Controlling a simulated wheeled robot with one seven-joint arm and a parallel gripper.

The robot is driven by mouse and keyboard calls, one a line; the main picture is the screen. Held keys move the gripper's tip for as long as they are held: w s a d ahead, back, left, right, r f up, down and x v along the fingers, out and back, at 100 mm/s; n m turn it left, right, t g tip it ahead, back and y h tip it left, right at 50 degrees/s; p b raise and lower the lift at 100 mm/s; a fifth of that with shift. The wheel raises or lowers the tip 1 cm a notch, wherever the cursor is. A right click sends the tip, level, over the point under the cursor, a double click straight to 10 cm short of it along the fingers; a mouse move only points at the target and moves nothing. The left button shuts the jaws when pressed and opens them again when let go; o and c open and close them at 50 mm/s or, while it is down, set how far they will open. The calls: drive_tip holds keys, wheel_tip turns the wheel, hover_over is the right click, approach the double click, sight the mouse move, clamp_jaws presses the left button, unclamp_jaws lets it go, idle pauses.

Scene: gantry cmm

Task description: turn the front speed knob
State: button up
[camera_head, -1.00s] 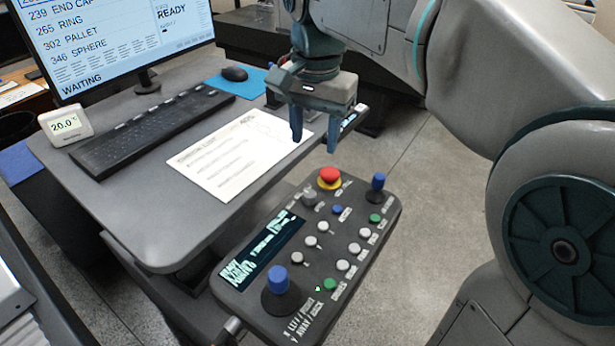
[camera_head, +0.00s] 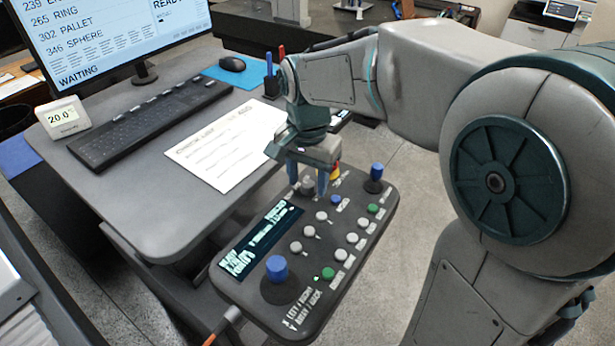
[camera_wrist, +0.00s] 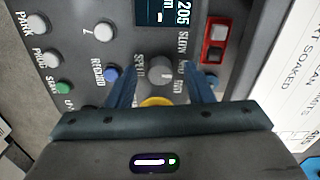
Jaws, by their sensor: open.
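The speed knob (camera_wrist: 160,71) is a small grey round knob with a pointer mark, on the dark control panel (camera_head: 236,290). In the wrist view it sits between the two blue fingers of my gripper (camera_wrist: 160,85), with a gap on both sides. In the head view my gripper (camera_head: 307,180) is open, fingers pointing down over the panel's far end, around the knob (camera_head: 308,187), which is partly hidden. I cannot tell how far the fingertips are above the panel.
A red and yellow stop button (camera_head: 336,174) lies just behind my gripper, mostly hidden. Blue-topped joysticks (camera_head: 277,268) and (camera_head: 376,172) stand at the panel's ends. White buttons (camera_head: 322,216) lie nearby. A desk with a keyboard (camera_head: 150,123) and paper (camera_head: 228,145) is to the left.

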drive_tip(key=shift+f, duration=0.2)
drive_tip(key=c, duration=1)
drive_tip(key=shift+n, duration=0.4)
drive_tip(key=n, duration=0.4)
drive_tip(key=shift+d, duration=0.1)
drive_tip(key=shift+n+b, duration=0.35)
drive_tip(key=shift+n, duration=2.15)
